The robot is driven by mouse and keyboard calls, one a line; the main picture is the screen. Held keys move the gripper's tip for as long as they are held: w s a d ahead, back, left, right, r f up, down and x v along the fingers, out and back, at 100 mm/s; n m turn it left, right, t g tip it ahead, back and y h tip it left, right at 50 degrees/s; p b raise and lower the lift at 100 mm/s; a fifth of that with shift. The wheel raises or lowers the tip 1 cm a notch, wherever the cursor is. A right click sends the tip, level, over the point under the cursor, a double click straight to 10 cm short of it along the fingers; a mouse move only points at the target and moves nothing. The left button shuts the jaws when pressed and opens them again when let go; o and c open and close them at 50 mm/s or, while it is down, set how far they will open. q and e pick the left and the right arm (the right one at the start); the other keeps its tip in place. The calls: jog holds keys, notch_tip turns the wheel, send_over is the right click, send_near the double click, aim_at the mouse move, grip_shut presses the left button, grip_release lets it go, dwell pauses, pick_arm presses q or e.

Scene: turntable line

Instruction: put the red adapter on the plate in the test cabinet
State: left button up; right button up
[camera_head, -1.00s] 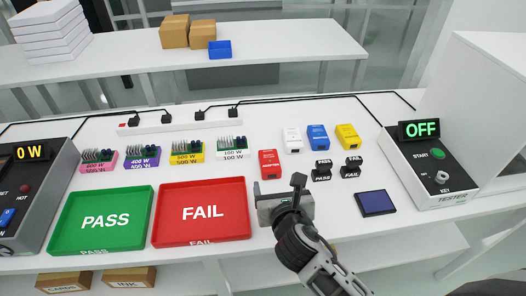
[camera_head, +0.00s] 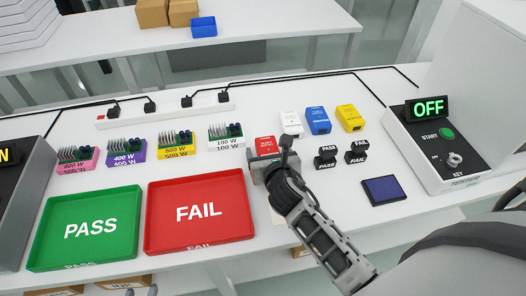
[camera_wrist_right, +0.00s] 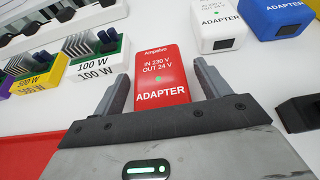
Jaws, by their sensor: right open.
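The red adapter (camera_head: 265,146) lies on the white table, behind my right gripper (camera_head: 267,160) in the head view. In the right wrist view the red adapter (camera_wrist_right: 162,68) lies between the two fingers of my right gripper (camera_wrist_right: 160,82), label up. The fingers are open, one on each side, with small gaps visible. Part of the adapter's near side is hidden by the gripper. The white cabinet (camera_head: 495,55) stands at the right edge, behind the tester; its plate cannot be seen. My left gripper is not in view.
White (camera_head: 291,121), blue (camera_head: 318,120) and yellow (camera_head: 349,118) adapters stand behind right. PASS and FAIL stamps (camera_head: 341,156) and a blue pad (camera_head: 384,190) lie right. The red FAIL tray (camera_head: 199,246) is left. The tester (camera_head: 440,150) reads OFF.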

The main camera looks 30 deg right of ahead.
jog(key=shift+w, duration=0.15)
jog(key=c, duration=1.3)
jog(key=shift+r, duration=0.1)
